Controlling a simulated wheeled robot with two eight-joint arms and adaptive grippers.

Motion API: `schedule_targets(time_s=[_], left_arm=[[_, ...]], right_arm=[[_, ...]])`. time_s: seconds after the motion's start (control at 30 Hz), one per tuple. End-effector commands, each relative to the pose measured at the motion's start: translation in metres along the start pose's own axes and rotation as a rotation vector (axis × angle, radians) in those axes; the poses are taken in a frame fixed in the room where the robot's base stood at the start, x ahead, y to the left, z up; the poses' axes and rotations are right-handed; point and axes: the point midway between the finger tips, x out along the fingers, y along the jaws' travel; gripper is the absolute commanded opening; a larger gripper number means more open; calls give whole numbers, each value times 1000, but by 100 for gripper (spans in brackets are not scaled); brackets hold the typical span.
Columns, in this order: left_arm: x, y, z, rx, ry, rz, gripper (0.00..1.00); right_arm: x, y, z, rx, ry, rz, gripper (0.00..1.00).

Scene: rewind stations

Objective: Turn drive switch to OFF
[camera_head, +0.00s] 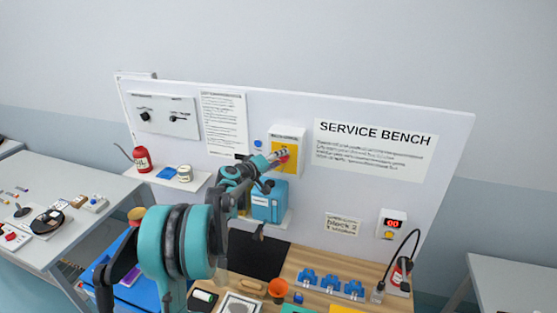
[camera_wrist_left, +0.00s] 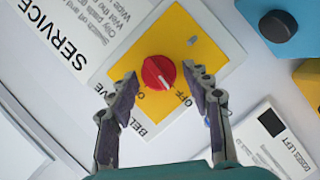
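The drive switch is a round red knob (camera_wrist_left: 157,73) with a white pointer line, on a yellow plate (camera_wrist_left: 210,45). In the left wrist view its line points down and right, roughly toward the word OFF; other lettering is partly hidden by a finger. My left gripper (camera_wrist_left: 160,80) is open, its fingertips on either side of the knob, with gaps visible. In the head view the left gripper (camera_head: 277,158) reaches the yellow-fronted box (camera_head: 288,140) on the white panel and covers part of it. My right gripper is not visible.
A blue box (camera_head: 268,201) sits just below the switch box. A dark round knob (camera_wrist_left: 278,26) shows near it in the wrist view. A shelf with a red can (camera_head: 141,159) is at left. Blue clamps (camera_head: 329,284) and a black cable (camera_head: 407,250) are on the bench at right.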

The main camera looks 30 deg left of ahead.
Motion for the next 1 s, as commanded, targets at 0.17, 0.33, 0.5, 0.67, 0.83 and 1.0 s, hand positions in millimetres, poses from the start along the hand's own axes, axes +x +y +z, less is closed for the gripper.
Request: schedule_targets(time_s=[0.17, 0.33, 0.5, 0.67, 0.83, 1.0], left_arm=[[0, 0, 0, 0, 0, 0, 6], [0, -2, 1, -21, 1, 8, 6], [0, -5, 1, -113, 0, 46, 6], [0, -2, 0, -123, 0, 51, 6], [0, -2, 0, -123, -1, 50, 53], [0, -2, 0, -122, 0, 50, 56]], right_arm=[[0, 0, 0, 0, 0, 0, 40], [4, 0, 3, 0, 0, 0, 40], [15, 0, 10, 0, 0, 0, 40], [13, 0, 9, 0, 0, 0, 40], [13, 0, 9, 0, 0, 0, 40], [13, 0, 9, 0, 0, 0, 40]])
